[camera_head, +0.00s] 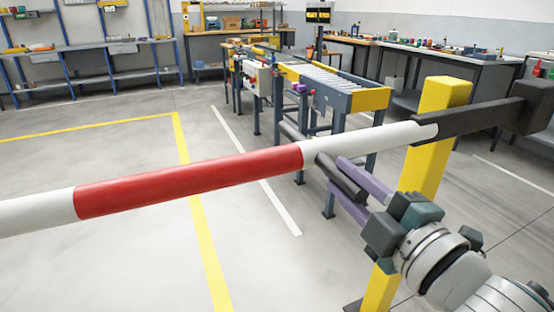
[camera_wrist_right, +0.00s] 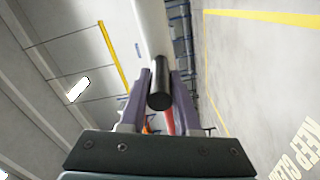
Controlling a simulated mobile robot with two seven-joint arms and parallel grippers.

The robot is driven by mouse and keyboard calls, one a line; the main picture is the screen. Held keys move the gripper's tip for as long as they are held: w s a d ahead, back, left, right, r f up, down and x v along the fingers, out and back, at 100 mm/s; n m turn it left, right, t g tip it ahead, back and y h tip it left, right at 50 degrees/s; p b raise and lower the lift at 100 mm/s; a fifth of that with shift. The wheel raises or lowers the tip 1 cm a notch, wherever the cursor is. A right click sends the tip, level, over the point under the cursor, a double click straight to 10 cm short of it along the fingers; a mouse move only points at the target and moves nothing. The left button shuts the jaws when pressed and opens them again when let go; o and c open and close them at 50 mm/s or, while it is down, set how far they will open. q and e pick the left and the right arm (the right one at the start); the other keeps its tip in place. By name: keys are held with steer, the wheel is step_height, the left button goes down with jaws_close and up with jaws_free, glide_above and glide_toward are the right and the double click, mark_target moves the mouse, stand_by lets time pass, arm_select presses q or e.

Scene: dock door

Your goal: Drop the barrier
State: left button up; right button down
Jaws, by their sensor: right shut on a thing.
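The barrier pole (camera_head: 190,182) is red and white and stretches across the head view from a dark bracket (camera_head: 485,118) on a yellow post (camera_head: 428,170) out past the left edge. It looks roughly level. A black handle (camera_head: 341,180) sticks out from the pole's white section. My right gripper (camera_head: 352,184) has its purple fingers on either side of this handle and is shut on it. In the right wrist view the round black handle (camera_wrist_right: 160,88) sits between the fingers, with the white pole (camera_wrist_right: 152,28) beyond. My left gripper is not in view.
A roller conveyor (camera_head: 330,80) with yellow ends stands behind the pole. Workbenches (camera_head: 440,50) and blue-framed shelves (camera_head: 90,60) line the walls. Yellow floor lines (camera_head: 205,240) mark open grey floor at the left.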

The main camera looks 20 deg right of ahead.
steer(key=shift+s+d+f, duration=0.1)
steer(key=shift+f, duration=0.45)
steer(key=c, duration=1.1)
jaws_free()
steer(key=o, duration=0.4)
steer(key=shift+o, duration=0.2)
steer(key=shift+r, duration=0.15)
steer(key=shift+s, duration=0.25)
steer(key=s, duration=0.9)
steer(key=shift+s+d, duration=0.15)
steer(key=shift+d, duration=0.2)
